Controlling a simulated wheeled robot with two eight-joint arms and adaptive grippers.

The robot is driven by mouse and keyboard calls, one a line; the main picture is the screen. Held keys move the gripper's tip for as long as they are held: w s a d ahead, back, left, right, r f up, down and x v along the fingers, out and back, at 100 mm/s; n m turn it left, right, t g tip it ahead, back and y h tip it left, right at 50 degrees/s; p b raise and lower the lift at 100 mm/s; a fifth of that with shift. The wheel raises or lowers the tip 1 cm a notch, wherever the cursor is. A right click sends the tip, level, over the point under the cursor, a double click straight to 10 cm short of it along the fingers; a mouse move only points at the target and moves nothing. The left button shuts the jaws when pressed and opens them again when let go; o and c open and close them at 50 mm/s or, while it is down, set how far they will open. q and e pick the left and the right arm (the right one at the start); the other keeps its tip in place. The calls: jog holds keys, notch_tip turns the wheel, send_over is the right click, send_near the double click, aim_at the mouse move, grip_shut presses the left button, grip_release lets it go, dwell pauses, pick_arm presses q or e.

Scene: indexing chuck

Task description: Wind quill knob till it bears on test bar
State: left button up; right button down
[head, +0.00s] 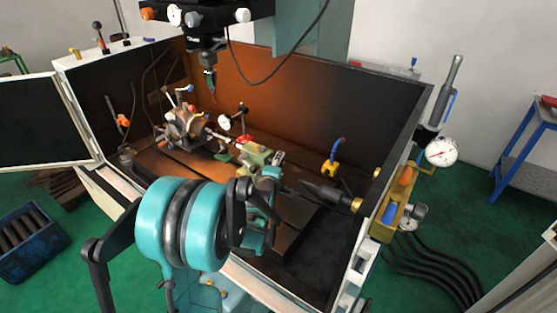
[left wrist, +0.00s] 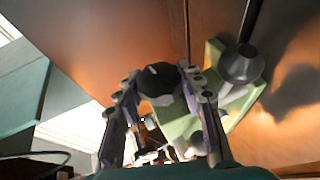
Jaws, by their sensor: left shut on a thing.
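The quill knob (left wrist: 157,78) is a dark round disc with a pale mark, between the fingertips of my left gripper (left wrist: 158,88) in the left wrist view. The gripper is shut on it. The knob sits at the end of a pale green tailstock (left wrist: 180,120), which also shows in the head view (head: 255,160), partly behind my left arm. In the head view my left gripper (head: 268,178) is at the tailstock's near right end. The test bar (head: 220,137) appears as a pale rod from the chuck (head: 184,122) towards the tailstock. I cannot tell whether the quill touches it.
A second dark knob (left wrist: 240,63) stands beside the gripper. A dial gauge (head: 225,122) is near the bar. The spindle head (head: 205,45) hangs above. The enclosure's right wall (head: 385,150) and a dark nozzle (head: 325,194) lie right of my gripper.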

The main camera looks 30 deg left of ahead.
pick_arm(q)
jog(key=g+p, duration=0.1)
jog(key=p, duration=0.1)
jog(key=m+g+p, duration=0.1)
jog(key=g+p, duration=0.3)
jog(key=shift+r+h, duration=0.3)
jog(key=m+g+p, duration=0.1)
jog(key=g+p, duration=0.1)
jog(key=g, duration=0.1)
jog(key=shift+w+f+g+p, duration=0.1)
jog(key=shift+g+p, duration=0.2)
jog(key=g+p, duration=0.1)
jog(key=g, duration=0.1)
jog(key=shift+m+g, duration=0.3)
jog(key=shift+m, duration=0.1)
jog(key=shift+f+g+p, duration=0.1)
jog(key=shift+g+p, duration=0.4)
jog(key=shift+g, duration=0.7)
jog(key=g, duration=0.2)
jog(key=m+g, duration=0.1)
jog(key=g, duration=0.2)
jog(key=shift+f+m+y+p, duration=0.1)
jog(key=shift+m+y+p, duration=0.2)
jog(key=shift+y+p, duration=0.1)
jog(key=o, duration=0.9)
